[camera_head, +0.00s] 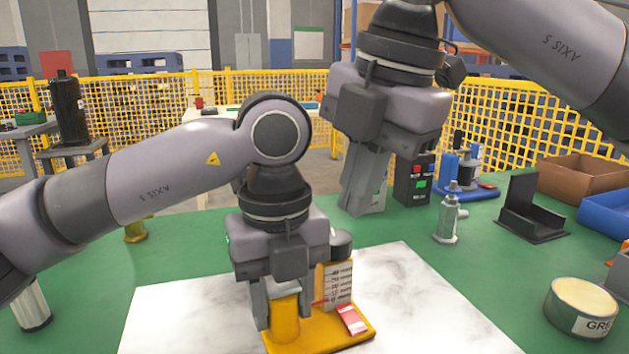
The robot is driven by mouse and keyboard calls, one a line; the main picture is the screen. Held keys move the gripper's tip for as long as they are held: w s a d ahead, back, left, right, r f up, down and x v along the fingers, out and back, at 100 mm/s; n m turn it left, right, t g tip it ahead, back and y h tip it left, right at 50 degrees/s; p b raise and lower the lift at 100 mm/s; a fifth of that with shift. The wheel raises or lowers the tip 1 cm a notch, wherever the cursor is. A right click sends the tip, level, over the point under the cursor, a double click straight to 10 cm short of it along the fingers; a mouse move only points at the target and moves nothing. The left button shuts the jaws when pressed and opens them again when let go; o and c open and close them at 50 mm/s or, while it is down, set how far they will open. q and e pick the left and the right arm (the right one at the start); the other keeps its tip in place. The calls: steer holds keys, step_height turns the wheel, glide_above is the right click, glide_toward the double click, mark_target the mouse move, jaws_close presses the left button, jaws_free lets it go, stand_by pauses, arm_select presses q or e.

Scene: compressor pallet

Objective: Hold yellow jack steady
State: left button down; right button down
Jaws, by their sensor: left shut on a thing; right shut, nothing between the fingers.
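The yellow jack (285,319) stands upright on a yellow base plate (325,338), which lies on the white marbled sheet on the green table. A scale plate with dark markings (338,284) rises beside the jack, and a red and white block (352,319) lies on the base. My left gripper (284,305) points down with its fingers on either side of the jack's upper part, shut on it. My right gripper (365,205) hangs above the table behind and to the right, shut and empty.
A grey metal cylinder (447,216), a black bracket (531,211) and a tin marked GRE (580,309) stand on the right. A brown bin (580,178) and blue bin (606,213) line the right edge. The white sheet (430,305) is clear right of the jack.

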mark_target(334, 244)
arm_select(q)
steer(key=shift+f, duration=0.25)
arm_select(e)
step_height(334, 244, down, 6)
steer(key=w+d, duration=0.2)
steer(key=shift+w, duration=0.35)
steer(key=shift+a, duration=0.25)
stand_by(0.7)
arm_select(q)
steer(key=shift+r, duration=0.1)
arm_select(e)
steer(key=shift+s+a, duration=0.2)
steer(key=shift+s, duration=0.05)
steer(key=shift+s+a, duration=0.4)
steer(key=shift+s, duration=0.1)
steer(key=shift+s+a, duration=0.2)
steer(key=shift+a, duration=0.1)
arm_select(q)
steer(key=shift+d, duration=0.1)
arm_select(e)
steer(key=shift+s+a, duration=0.1)
steer(key=shift+a, duration=0.05)
stand_by(0.4)
